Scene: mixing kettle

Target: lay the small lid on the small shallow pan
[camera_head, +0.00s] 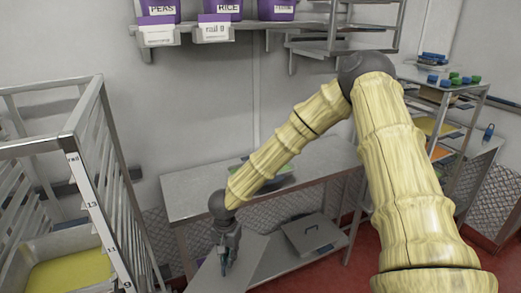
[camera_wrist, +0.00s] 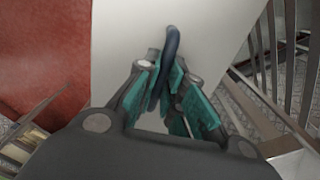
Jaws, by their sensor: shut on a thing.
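My gripper (camera_head: 224,264) is low at the front of the steel table in the head view. In the wrist view its green-padded fingers (camera_wrist: 166,85) are shut on the dark loop handle of a pale flat lid (camera_wrist: 125,45). The lid shows as a grey plate (camera_head: 254,254) around the gripper in the head view; its near part is cut off by the frame edge. A shallow pan (camera_head: 285,181) with something green in it sits on the table, partly hidden behind my arm. I cannot tell its full outline.
A grey square lid with a dark handle (camera_head: 313,234) lies lower, right of my gripper. A rack (camera_head: 88,190) with a yellow-filled tray stands at left. A shelf (camera_head: 250,31) with purple bins is above. Shelves with small coloured items (camera_head: 440,82) stand at right.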

